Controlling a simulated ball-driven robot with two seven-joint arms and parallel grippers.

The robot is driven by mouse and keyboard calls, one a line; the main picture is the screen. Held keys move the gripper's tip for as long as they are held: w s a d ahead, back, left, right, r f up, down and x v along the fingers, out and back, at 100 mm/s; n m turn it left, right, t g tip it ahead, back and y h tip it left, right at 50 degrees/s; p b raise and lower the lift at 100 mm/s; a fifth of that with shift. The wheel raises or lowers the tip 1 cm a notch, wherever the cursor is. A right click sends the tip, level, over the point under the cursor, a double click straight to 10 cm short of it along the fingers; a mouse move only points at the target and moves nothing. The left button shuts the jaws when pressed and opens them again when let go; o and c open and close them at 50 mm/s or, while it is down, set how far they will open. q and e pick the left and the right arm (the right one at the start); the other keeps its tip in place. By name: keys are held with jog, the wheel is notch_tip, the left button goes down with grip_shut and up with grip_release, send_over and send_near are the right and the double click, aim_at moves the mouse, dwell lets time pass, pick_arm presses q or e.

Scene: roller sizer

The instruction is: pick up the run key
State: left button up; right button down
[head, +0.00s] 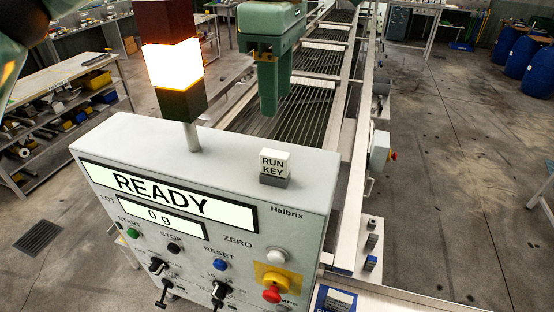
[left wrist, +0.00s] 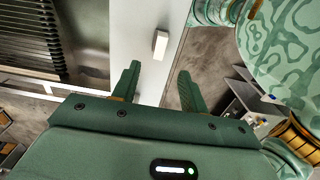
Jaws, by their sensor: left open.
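The run key (head: 275,165) is a small block with a white top lettered RUN KEY and a grey lower part. It sits on the flat top of the grey control cabinet (head: 120,140). In the left wrist view the run key (left wrist: 161,44) lies beyond the fingertips, roughly in line with the gap between them. My left gripper (head: 275,100) shows above and behind the cabinet top in the head view, fingers down. In the left wrist view its gripper (left wrist: 158,72) is open and empty, apart from the key. My right gripper is not in view.
A lit stack light (head: 173,70) stands on the cabinet left of the key. The cabinet front has a READY display (head: 160,195), buttons and a red stop knob (head: 272,294). The slatted roller bed (head: 295,115) runs away behind. Blue barrels (head: 530,70) stand far right.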

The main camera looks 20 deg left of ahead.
pick_arm(q)
send_over(275, 153)
notch_tip(275, 153, down, 4)
jog(key=shift+f, duration=0.2)
jog(key=shift+w+f, duration=0.15)
jog(key=shift+f, duration=0.45)
jog(key=shift+w+f, duration=0.15)
jog(key=shift+f, duration=0.6)
jog(key=f, duration=0.1)
jog(key=f+p, duration=0.1)
jog(key=f, duration=0.1)
jog(key=f+p, duration=0.1)
jog(key=shift+s+f, duration=0.3)
jog(key=shift+s, duration=0.1)
jog(key=shift+w+f, duration=0.15)
jog(key=shift+f, duration=0.1)
grip_shut()
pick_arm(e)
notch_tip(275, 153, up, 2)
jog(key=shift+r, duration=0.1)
